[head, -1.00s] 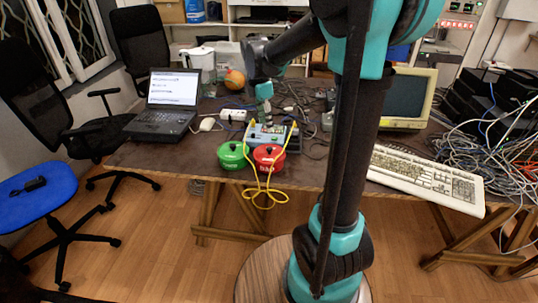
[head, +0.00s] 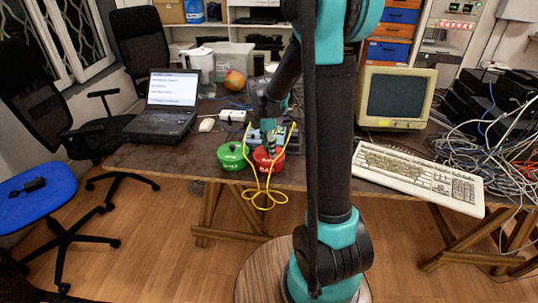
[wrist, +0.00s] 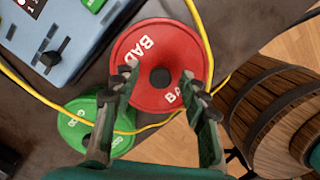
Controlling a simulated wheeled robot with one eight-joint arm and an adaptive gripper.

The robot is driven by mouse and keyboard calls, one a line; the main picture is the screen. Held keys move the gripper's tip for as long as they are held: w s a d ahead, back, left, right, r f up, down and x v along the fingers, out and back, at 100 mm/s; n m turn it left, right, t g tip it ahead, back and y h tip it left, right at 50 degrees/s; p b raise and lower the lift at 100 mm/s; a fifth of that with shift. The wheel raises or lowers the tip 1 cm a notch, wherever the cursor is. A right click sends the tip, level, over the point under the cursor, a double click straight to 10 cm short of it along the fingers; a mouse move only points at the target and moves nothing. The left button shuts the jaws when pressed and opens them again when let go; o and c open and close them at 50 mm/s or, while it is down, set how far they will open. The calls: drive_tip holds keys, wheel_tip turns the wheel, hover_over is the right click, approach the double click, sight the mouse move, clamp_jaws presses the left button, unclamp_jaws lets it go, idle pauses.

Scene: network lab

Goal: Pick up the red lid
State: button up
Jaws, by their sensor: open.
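The red lid (wrist: 150,48) has white "BAD" lettering and a dark centre knob (wrist: 160,77). It sits at the table's front edge in the head view (head: 266,160). My gripper (wrist: 162,84) is open above it, its two fingers either side of the knob in the wrist view, apart from it as far as I can see. In the head view my gripper (head: 271,143) is small and directly over the red lid. The green lid (wrist: 78,122) lies beside the red one, to its left in the head view (head: 232,154).
A yellow cable (wrist: 40,97) runs past both lids and hangs over the table edge. A blue-grey device (wrist: 75,30) stands just behind the lids. A laptop (head: 163,115) is at left, and a keyboard (head: 420,178) and monitor (head: 395,98) at right.

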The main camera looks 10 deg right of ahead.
drive_tip(key=shift+f, duration=0.1)
clamp_jaws()
idle(0.4)
